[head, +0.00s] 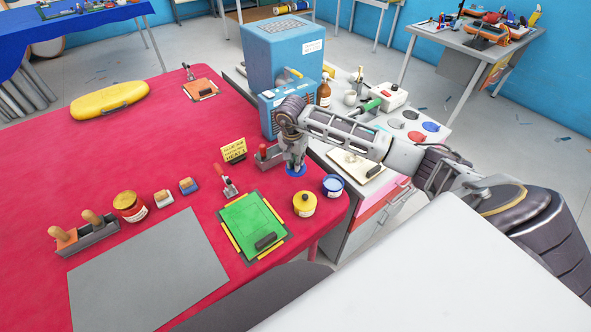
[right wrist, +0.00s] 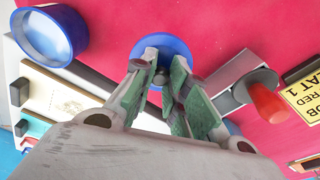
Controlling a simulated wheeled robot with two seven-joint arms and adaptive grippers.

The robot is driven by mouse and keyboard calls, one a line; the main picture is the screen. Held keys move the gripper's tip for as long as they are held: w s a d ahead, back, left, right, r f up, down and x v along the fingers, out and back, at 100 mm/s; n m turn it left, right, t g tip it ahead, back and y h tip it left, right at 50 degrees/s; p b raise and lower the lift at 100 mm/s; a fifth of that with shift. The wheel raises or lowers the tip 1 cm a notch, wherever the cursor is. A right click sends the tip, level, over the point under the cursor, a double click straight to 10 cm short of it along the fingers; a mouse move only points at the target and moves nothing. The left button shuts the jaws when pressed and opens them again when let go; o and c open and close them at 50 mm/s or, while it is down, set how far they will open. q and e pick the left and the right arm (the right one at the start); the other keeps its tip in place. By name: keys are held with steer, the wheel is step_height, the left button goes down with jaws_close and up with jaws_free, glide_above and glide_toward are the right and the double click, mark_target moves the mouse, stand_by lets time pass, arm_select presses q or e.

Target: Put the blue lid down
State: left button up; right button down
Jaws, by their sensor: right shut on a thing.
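My right gripper (head: 295,160) points down over the red table's right part. In the right wrist view my right gripper (right wrist: 165,82) is shut on the small knob of the round blue lid (right wrist: 150,45). The blue lid (head: 296,172) shows below the fingers in the head view, flat and low over the red cloth; I cannot tell whether it touches. The blue pot (head: 333,188) stands to its right without a lid, its pale blue inside showing; it also shows in the right wrist view (right wrist: 48,38). My left gripper is not in view.
A yellow-lidded pot (head: 304,205) stands just in front of the lid. A grey holder with a red handle (head: 268,157) and a yellow sign (head: 233,151) are to its left. A green board (head: 252,226) lies nearer. The red table (head: 150,150) has free room at left.

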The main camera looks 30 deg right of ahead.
steer(key=shift+f, duration=0.5)
steer(key=shift+f+p, duration=0.3)
steer(key=shift+f, duration=1.5)
steer(key=shift+f, duration=0.25)
steer(key=c, duration=1.4)
jaws_free()
steer(key=shift+r, duration=0.15)
